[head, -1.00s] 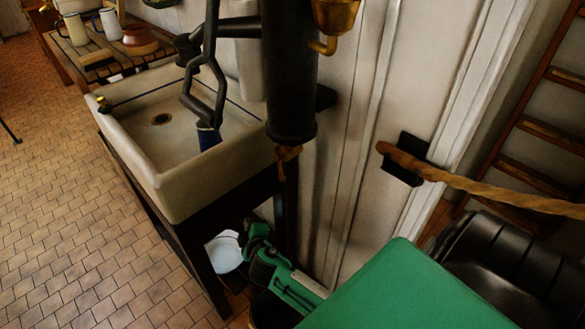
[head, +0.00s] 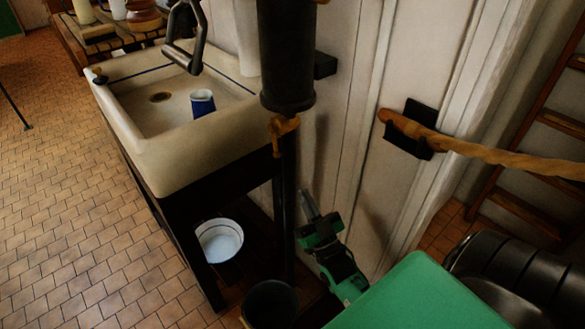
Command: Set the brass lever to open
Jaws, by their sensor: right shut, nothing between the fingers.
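The brass lever (head: 283,128) is small and copper-coloured. It sits at the bottom end of the black pump cylinder (head: 287,65), with a thin part hanging down below it. My right gripper (head: 304,197) is on the green and black arm below and slightly right of the lever in the picture. Its grey fingers point up, are shut and hold nothing. A gap shows between the fingertips and the lever. No open or shut marking is readable. My left gripper is out of view.
A cream sink (head: 160,160) with a blue cup (head: 203,102) stands left of the pump. A black bent handle (head: 185,45) hangs over it. A white basin (head: 219,240) and a dark bucket (head: 270,304) are below. A rope (head: 490,153) crosses at right.

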